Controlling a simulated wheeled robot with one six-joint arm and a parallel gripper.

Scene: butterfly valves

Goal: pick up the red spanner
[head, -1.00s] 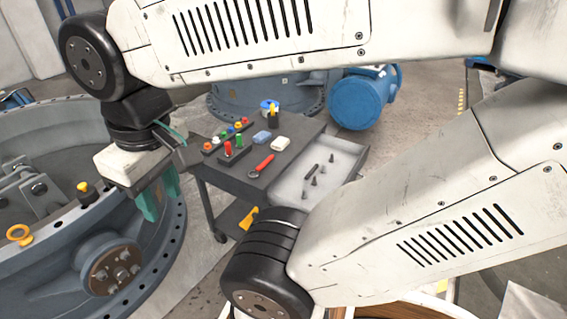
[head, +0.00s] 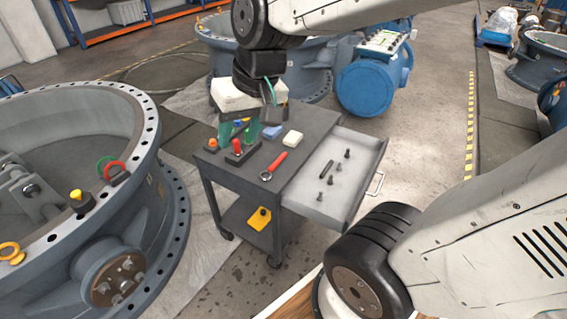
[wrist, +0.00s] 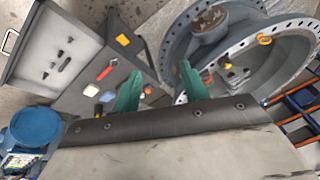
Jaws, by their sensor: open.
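The red spanner (head: 275,165) lies on the dark top of the trolley (head: 300,150), close to its near edge and the open drawer. In the wrist view the spanner (wrist: 107,69) also lies on the trolley top, ahead and to the left of my fingers. My gripper (head: 239,130) is over the far part of the trolley top, beyond the spanner. In the wrist view my gripper (wrist: 158,82) shows two green fingers spread apart with nothing between them. The spanner is fully visible and apart from the fingers.
The open drawer (head: 351,200) holds several small dark parts. A blue sponge (head: 272,132), a white block (head: 292,138) and a red-topped item (head: 236,147) stand near the spanner. A large valve ring (head: 150,130) is on the left; a blue drum (head: 365,88) stands behind.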

